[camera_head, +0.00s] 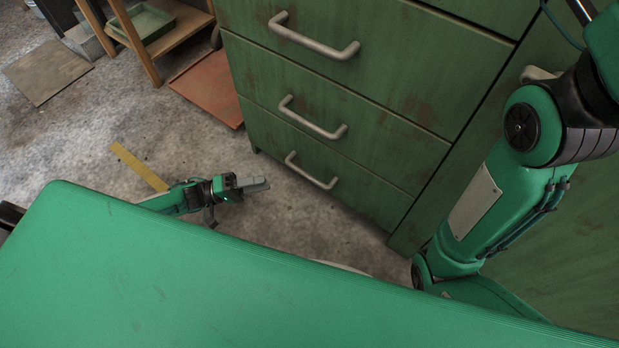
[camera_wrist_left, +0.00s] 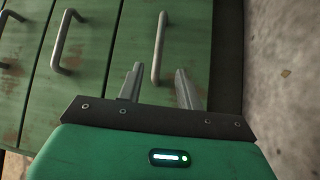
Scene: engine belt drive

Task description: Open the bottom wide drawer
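The bottom wide drawer (camera_head: 358,196) is the lowest green front of the cabinet and looks shut, flush with the fronts above. Its pale bar handle (camera_head: 312,171) shows in the head view and also in the left wrist view (camera_wrist_left: 159,48). My left gripper (camera_head: 266,185) is low over the floor, just left of this handle, and points at the drawer. In the left wrist view its two fingers (camera_wrist_left: 160,88) are spread and empty. The handle appears between them in the picture, ahead of the tips, and a gap shows in the head view. My right gripper is out of view.
Two more drawers with bar handles (camera_head: 314,37) (camera_head: 312,118) are above it, both shut. A red-brown board (camera_head: 210,88), a wooden shelf with a green tray (camera_head: 148,22) and a yellow strip (camera_head: 138,167) are to the left. Concrete floor (camera_head: 85,125) is mostly clear.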

